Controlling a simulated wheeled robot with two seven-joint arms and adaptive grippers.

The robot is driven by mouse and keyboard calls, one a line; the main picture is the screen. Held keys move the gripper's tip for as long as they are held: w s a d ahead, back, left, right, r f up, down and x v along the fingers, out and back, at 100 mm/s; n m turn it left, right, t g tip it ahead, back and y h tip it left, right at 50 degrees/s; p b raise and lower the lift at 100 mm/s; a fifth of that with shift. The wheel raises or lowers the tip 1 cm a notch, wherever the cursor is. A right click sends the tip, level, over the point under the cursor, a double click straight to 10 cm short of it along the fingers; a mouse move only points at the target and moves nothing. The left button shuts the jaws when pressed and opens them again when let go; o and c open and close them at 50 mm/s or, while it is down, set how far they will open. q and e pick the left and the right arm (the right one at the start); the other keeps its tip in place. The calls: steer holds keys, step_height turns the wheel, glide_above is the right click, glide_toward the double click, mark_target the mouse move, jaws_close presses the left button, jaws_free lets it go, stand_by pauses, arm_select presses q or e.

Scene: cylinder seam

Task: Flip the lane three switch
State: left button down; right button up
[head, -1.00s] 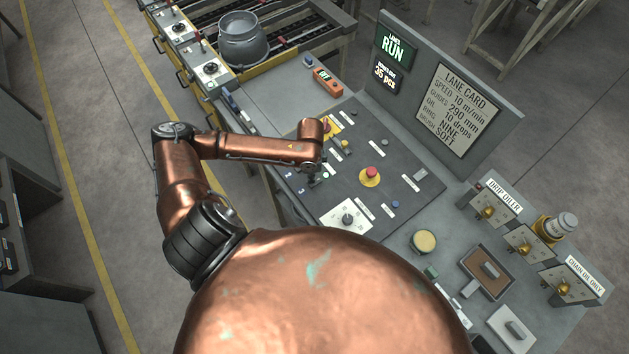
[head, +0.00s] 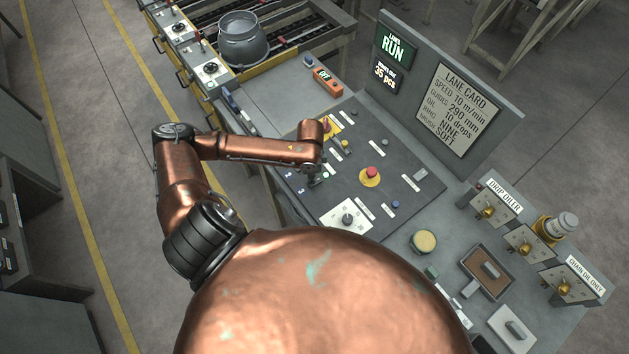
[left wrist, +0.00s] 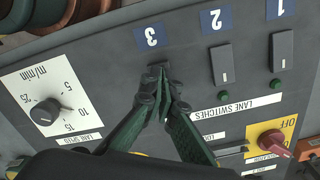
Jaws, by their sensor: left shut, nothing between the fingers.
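The lane three switch (left wrist: 157,67) sits on the dark panel below the blue label 3 (left wrist: 151,36) in the left wrist view. It is mostly hidden behind my fingertips. My left gripper (left wrist: 163,78) is shut and empty, its tips at the switch; I cannot tell whether they touch it. It also shows small over the panel in the head view (head: 316,181). The lane two switch (left wrist: 222,64) and lane one switch (left wrist: 283,50) are grey rockers to its right, each with a green lamp below. My right gripper is not in view.
The lane speed dial (left wrist: 47,112) is left of the switches in the left wrist view. The red-and-yellow isolator knob (left wrist: 274,142) is at lower right. In the head view, a red stop button (head: 372,172) stands on the panel, and an upright board (head: 492,70) rises behind.

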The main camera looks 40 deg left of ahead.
arm_select(q)
steer(key=shift+f, duration=0.85)
stand_by(0.4)
step_height(320, 180, up, 7)
steer(key=p, duration=0.8)
stand_by(0.6)
